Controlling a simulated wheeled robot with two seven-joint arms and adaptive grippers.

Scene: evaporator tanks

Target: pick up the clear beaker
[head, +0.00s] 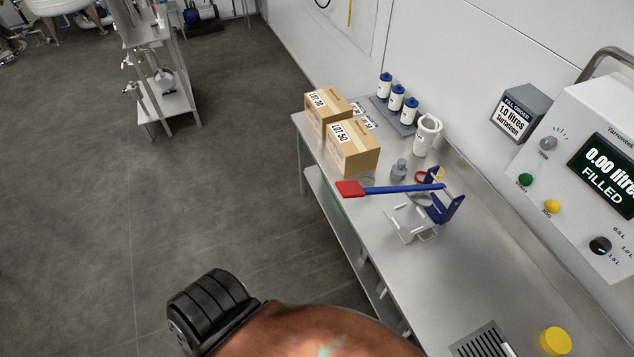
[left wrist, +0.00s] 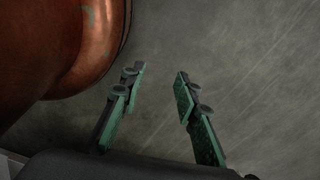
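I cannot make out a clear beaker for certain in either view. A white jug (head: 427,136) with a handle stands upright on the steel bench (head: 480,255) in the head view. A faint see-through shape shows by the red-headed spatula, too small to tell. My left gripper (left wrist: 161,82) shows in the left wrist view, its two green-padded fingers apart, with nothing between them and grey floor behind. It is away from the bench things. My right gripper is in neither view.
A red and blue spatula (head: 390,190) lies across a blue stand (head: 445,208). Cartons (head: 352,150), white bottles (head: 396,98) and a grey weight (head: 399,169) stand behind. The filling machine (head: 590,165) stands at right. The bench front and floor (head: 190,200) have free room.

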